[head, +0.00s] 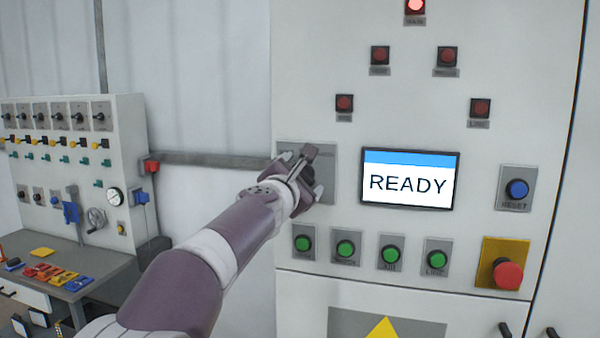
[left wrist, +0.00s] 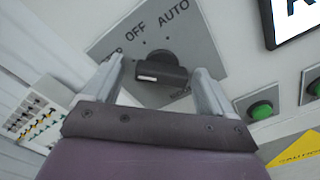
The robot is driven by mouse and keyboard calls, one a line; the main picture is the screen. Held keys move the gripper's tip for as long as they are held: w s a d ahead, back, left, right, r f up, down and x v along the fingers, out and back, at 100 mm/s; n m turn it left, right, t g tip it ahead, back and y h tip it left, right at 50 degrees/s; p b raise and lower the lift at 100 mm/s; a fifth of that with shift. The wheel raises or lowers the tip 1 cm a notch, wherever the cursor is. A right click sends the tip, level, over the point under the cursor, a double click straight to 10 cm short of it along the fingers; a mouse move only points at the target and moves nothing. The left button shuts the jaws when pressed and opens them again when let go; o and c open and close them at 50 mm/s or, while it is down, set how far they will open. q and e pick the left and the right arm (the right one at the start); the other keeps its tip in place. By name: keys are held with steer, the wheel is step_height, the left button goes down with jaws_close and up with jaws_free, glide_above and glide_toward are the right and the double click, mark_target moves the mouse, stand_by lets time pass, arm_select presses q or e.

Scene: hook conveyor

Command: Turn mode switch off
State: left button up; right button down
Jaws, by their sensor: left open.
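The mode switch is a black knob (left wrist: 165,70) on a grey plate (left wrist: 205,40), seen close up in the left wrist view. The plate reads OFF and AUTO along its top; a label at the left is partly hidden by a finger, and another at lower right is hard to read. A white mark shows on the knob's near face, left of its middle. My left gripper (left wrist: 158,65) is open, with one finger on each side of the knob; contact is unclear. In the head view the left gripper (head: 308,172) covers much of the plate (head: 325,157).
A READY screen (head: 410,200) is right of the switch. Green buttons (head: 345,249) are below it. A red emergency button (head: 507,273) and blue reset button (head: 516,189) are farther right. A bench with another panel (head: 125,165) stands at left.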

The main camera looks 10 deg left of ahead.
arm_select(q)
steer(key=shift+s+d+r, duration=0.15)
steer(key=shift+s+d, duration=0.05)
steer(key=shift+d, duration=0.15)
steer(key=c, duration=1.1)
steer(key=shift+o, duration=0.2)
steer(key=shift+w, duration=0.1)
steer(key=m, duration=0.4)
steer(key=shift+f+m, duration=0.25)
steer(key=shift+m, duration=0.05)
steer(key=shift+m+b, duration=0.45)
steer(key=shift+m, duration=1.65)
